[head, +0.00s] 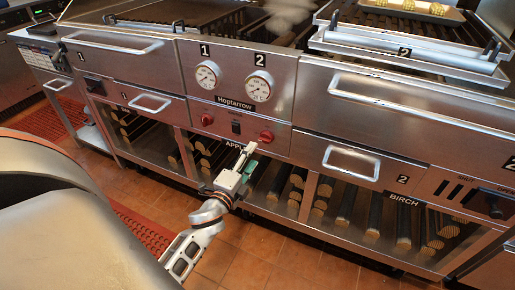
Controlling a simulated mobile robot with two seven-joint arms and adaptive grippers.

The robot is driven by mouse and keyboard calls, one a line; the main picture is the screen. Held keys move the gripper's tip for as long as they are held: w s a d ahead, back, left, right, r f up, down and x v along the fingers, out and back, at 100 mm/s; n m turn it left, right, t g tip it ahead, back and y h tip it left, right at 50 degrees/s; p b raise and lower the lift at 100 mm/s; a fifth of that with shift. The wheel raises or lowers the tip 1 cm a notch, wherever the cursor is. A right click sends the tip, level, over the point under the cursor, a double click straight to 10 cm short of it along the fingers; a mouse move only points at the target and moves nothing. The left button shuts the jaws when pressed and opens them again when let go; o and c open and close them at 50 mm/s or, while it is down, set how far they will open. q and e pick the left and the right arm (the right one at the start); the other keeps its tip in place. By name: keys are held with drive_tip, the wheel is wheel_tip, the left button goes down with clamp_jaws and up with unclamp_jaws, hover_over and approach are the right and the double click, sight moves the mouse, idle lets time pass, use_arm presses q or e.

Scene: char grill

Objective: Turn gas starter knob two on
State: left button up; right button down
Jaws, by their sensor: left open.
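The char grill's front panel (228,118) carries two red knobs below two round gauges. The right red knob (266,136) sits below the gauge marked 2 (259,87). The left red knob (207,120) sits below the gauge marked 1 (207,75). A small black switch (236,127) is between the knobs. My left gripper (249,151) is open, just below and left of the right knob, close to the panel. I cannot tell whether it touches the knob. My right gripper is not in view.
Drawer handles (351,161) and (150,102) stick out on both sides of the panel. Log compartments (370,215) are below. A red mat (142,232) lies on the tiled floor (240,250).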

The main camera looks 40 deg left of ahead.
use_arm(q)
drive_tip(key=shift+v, duration=1.65)
drive_tip(key=shift+d, duration=0.1)
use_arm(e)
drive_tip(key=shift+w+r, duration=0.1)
use_arm(q)
drive_tip(key=s+d+f+n+g+h+p, duration=0.3)
drive_tip(key=s+d+f+n+p, duration=0.1)
drive_tip(key=s+d, duration=0.6)
drive_tip(key=s+d+f+n+g+h+p, duration=0.3)
drive_tip(key=s+d+n+p, duration=0.4)
drive_tip(key=s+d, duration=0.3)
drive_tip(key=s+f+g, duration=0.1)
drive_tip(key=s, duration=0.2)
drive_tip(key=shift+d+h, duration=0.2)
drive_tip(key=shift+h, duration=0.1)
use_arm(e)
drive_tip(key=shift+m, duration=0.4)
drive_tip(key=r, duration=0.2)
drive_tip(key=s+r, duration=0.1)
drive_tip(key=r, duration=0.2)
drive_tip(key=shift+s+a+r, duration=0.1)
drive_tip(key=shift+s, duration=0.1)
